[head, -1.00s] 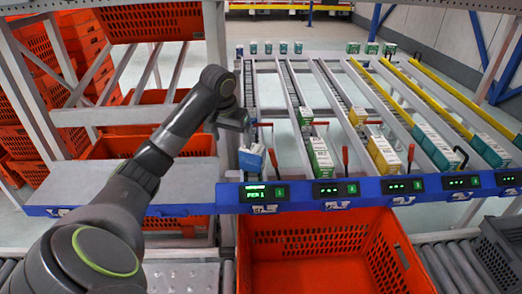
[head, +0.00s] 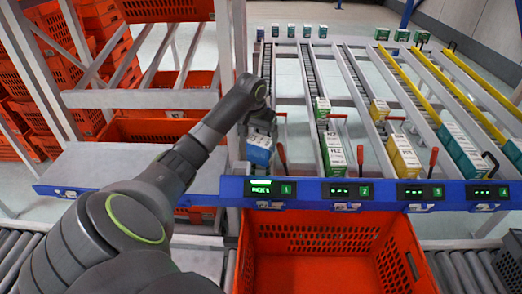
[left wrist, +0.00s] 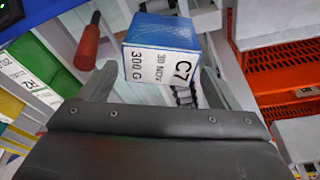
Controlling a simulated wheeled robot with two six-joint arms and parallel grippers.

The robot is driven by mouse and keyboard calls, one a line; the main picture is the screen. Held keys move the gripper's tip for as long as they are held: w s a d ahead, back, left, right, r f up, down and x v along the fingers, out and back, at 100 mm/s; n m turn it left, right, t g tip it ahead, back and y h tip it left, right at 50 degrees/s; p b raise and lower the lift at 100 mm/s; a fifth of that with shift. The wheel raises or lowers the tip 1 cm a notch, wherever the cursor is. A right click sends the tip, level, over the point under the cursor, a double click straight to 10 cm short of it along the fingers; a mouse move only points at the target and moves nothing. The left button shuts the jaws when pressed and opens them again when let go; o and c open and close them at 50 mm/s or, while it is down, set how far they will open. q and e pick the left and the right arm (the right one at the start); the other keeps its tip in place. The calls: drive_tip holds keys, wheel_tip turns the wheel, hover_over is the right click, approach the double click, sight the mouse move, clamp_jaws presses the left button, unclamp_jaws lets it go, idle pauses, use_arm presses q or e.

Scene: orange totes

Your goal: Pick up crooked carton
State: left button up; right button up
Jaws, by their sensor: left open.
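The crooked carton (head: 258,152), blue and white, sits tilted at the front end of the leftmost lane, behind the blue rail. In the left wrist view the carton (left wrist: 162,48) shows a blue face and a white label reading C7, 30 NOV, 300 G. My left gripper (head: 260,132) is right at the carton, coming from behind and above it in the head view. Its jaws are open, with the grey fingers on either side of the near end of the carton in the wrist view. Whether they touch it is unclear. My right gripper is not in view.
A red lever (head: 281,152) stands close to the right of the carton. Green-white (head: 333,155) and yellow (head: 402,155) cartons fill other lanes. The blue rail (head: 300,190) carries lit displays. An orange tote (head: 330,228) below looks empty. A metal post stands to the left.

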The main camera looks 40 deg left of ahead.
sight(261, 140)
use_arm(q)
drive_tip(key=x, duration=0.6)
drive_tip(key=shift+c, duration=0.2)
drive_tip(key=shift+w+r, duration=0.1)
drive_tip(key=c, duration=0.7)
